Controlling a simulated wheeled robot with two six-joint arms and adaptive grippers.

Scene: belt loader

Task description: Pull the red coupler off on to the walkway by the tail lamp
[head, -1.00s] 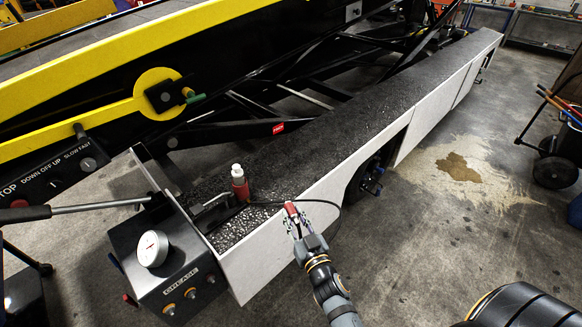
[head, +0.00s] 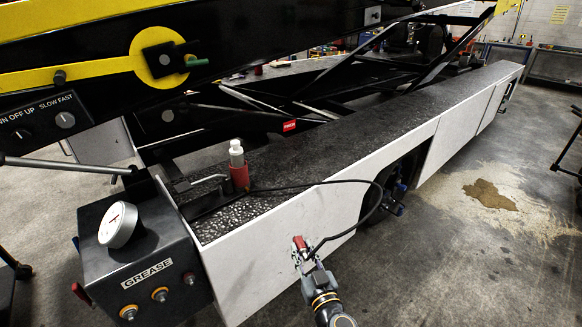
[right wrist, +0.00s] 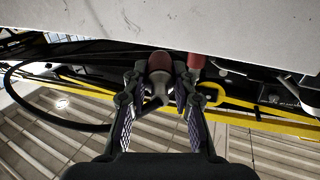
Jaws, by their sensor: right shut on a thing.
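The red coupler (head: 299,242) is between the fingers of my right gripper (head: 304,252), in front of the white side panel in the head view. A black hose runs from it up and across the dark walkway (head: 330,157). In the right wrist view the fingers (right wrist: 160,88) close on both sides of the dark red coupler (right wrist: 160,64). A red cylinder with a white top (head: 238,168) stands upright on the walkway's near end; I cannot tell whether it is the tail lamp. My left gripper is not in view.
The white side panel (head: 262,250) drops from the walkway edge beside my right arm. A black grease box (head: 160,255) with a round gauge (head: 118,224) stands at the left. The far walkway is clear. A brown stain (head: 490,194) marks the floor.

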